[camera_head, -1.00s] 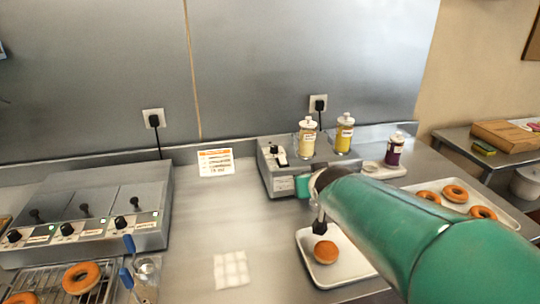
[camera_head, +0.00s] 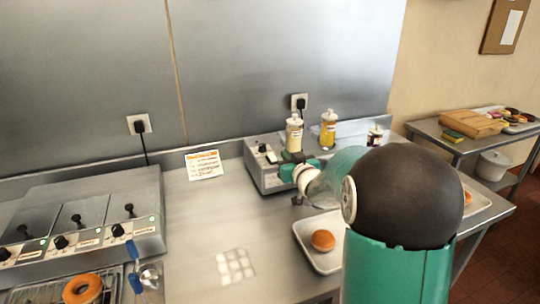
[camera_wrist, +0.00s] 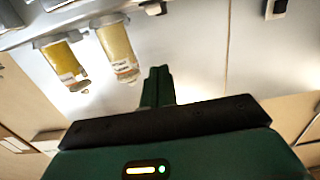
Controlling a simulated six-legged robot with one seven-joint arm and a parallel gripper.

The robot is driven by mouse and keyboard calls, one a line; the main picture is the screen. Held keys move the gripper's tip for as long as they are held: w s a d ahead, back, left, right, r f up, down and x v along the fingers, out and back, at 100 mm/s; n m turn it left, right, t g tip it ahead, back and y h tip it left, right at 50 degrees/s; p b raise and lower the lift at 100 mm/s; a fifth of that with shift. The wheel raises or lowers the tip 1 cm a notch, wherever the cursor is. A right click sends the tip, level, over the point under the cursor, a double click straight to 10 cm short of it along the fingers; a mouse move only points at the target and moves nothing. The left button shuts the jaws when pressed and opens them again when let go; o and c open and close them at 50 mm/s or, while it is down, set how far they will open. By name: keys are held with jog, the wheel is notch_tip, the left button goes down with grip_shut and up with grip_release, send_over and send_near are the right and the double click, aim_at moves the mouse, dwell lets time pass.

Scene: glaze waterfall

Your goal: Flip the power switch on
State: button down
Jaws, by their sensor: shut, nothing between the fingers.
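The grey metal machine (camera_head: 268,178) stands against the back wall. A small dark switch (camera_head: 271,157) on a pale plate is on its top left, beside a black knob (camera_head: 262,148); its on or off position is too small to tell. My gripper (camera_head: 289,171) is at the machine's front right, to the right of the switch and apart from it, partly hidden by my arm. In the wrist view my green fingers (camera_wrist: 158,86) are together and empty. The wrist picture is turned over, and the switch cannot be made out there.
A tray (camera_head: 304,236) with a doughnut is in front. The counter between is mostly clear.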

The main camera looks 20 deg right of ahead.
send_over(273, 158)
jog(key=s, duration=0.1)
jog(key=shift+f, duration=0.4)
jog(key=shift+w+f, duration=0.2)
jog(key=shift+f, duration=1.05)
jog(key=shift+w+f, duration=0.15)
jog(key=shift+f, duration=0.55)
